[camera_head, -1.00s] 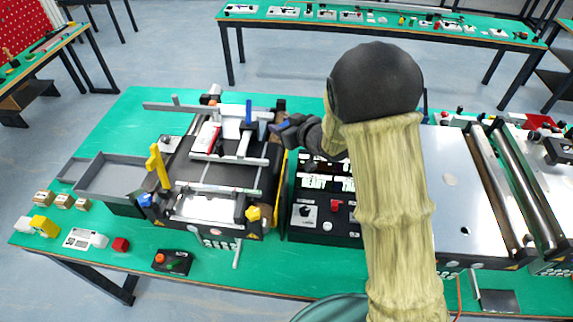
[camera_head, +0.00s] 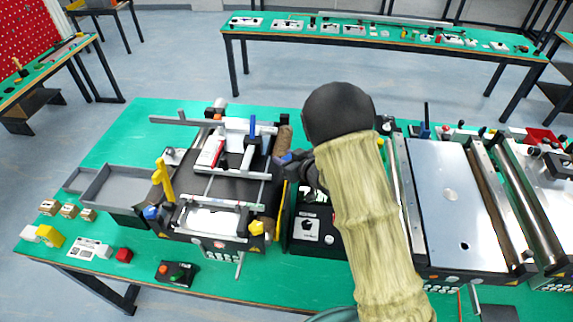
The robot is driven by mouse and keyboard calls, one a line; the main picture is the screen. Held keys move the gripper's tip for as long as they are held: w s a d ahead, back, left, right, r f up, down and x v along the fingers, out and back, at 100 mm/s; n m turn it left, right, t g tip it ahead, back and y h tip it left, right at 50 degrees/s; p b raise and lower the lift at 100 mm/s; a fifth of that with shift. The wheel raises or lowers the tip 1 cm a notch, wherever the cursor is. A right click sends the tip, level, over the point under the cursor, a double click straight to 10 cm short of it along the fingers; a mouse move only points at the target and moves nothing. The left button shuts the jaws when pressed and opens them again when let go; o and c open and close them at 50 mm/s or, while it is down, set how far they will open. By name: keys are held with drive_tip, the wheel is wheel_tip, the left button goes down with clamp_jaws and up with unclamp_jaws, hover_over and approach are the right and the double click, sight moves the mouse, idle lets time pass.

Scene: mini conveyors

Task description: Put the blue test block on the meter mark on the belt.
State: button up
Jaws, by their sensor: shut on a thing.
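My gripper (camera_head: 283,158) is at the right side of the small conveyor, above its far right part. Its jaws are small and dark in this view. A small bluish patch shows at the jaw tips; it appears to be the blue test block (camera_head: 282,157), held shut between them, with most of it hidden. The conveyor's black belt (camera_head: 228,188) lies left of my gripper, under rails and white parts. I cannot make out the meter mark on it. A separate blue upright piece (camera_head: 252,128) stands on the conveyor, left of my gripper.
A yellow upright bracket (camera_head: 163,182) and a grey tray (camera_head: 118,188) are at the conveyor's left. A brown roller (camera_head: 284,139) is close behind my gripper. A black control panel (camera_head: 305,228) is to the right. Metal rails (camera_head: 225,172) cross above the belt.

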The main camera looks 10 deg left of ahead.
drive_tip(key=shift+f+p, duration=0.5)
drive_tip(key=shift+f, duration=1.15)
drive_tip(key=shift+f, duration=0.2)
drive_tip(key=o, duration=1)
drive_tip(key=shift+r, duration=0.15)
drive_tip(key=shift+s+d+r+b, duration=0.2)
drive_tip(key=shift+d+b, duration=0.15)
drive_tip(key=shift+d, duration=0.15)
drive_tip(key=b+v, duration=0.3)
drive_tip(key=v, duration=0.8)
drive_tip(key=shift+b, duration=0.3)
drive_tip(key=shift+a+r, duration=0.15)
